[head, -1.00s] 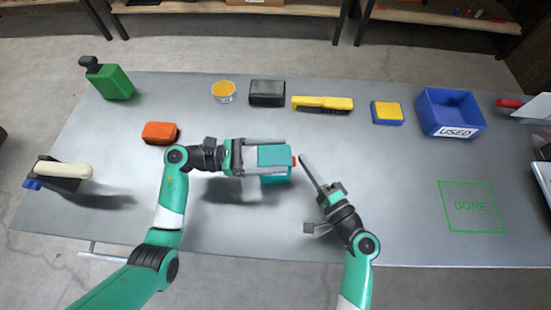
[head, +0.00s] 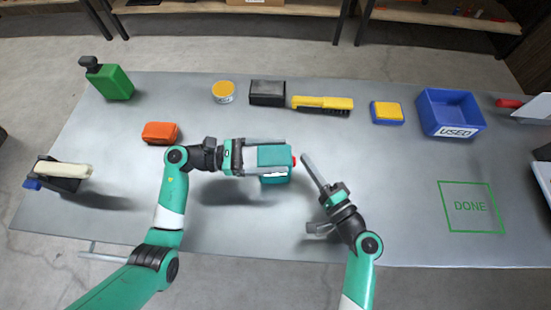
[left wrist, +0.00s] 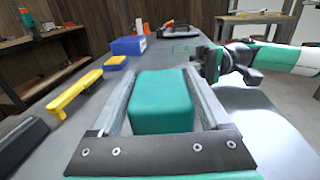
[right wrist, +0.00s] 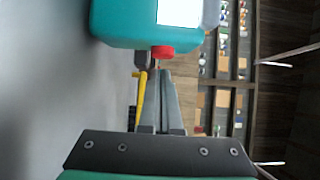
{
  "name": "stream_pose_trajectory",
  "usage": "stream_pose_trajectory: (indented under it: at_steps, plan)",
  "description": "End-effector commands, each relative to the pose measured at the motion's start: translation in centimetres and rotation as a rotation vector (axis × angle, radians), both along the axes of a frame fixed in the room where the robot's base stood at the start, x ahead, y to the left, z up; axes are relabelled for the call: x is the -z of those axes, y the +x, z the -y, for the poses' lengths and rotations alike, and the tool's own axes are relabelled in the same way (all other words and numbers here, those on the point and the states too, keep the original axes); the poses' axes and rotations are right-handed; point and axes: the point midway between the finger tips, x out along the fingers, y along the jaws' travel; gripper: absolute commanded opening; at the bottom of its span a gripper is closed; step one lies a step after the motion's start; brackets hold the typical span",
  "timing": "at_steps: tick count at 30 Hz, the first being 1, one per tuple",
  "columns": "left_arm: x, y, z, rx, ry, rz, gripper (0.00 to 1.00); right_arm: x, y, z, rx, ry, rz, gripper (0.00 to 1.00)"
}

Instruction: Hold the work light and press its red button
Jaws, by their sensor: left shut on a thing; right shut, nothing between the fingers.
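The work light (head: 272,155) is a teal block held above the table in the head view. My left gripper (head: 285,152) is shut on it, with the fingers along its sides; the teal body also shows in the left wrist view (left wrist: 162,100). Its red button (head: 294,161) sticks out of the right end. In the right wrist view a bright white panel (right wrist: 180,12) shows on the light, near the red button (right wrist: 163,52). My right gripper (head: 305,158) is shut and empty. Its fingertips are just right of the button, with a small gap.
Along the back stand a green bottle (head: 113,82), a yellow-lidded tub (head: 223,92), a black box (head: 267,92), a yellow brush (head: 322,103), a sponge (head: 387,113) and a blue USED bin (head: 424,106). An orange block (head: 160,133) lies left. The green DONE square (head: 470,206) is empty.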

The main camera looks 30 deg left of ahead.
Motion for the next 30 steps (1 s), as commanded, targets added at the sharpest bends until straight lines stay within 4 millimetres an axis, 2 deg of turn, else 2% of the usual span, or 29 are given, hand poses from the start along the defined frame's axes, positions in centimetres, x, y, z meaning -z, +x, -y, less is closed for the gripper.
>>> stream_pose_trajectory:
  at_steps: [16, 29, 30]
  plan:
    - [0.1, 0.0, 0.0, -0.001, 0.002, -0.003, 0.06, 0.0, 2.6, 4.4, 0.002, 0.0, 0.0, 0.0]
    - [0.1, 0.0, 0.0, -0.001, 0.001, -0.003, 0.06, 0.0, 2.8, 4.8, 0.002, 0.001, 0.001, 0.0]
    - [0.1, 0.0, 0.0, -0.001, 0.001, -0.003, 0.82, 0.0, 2.8, 4.8, 0.002, 0.001, 0.001, 0.0]
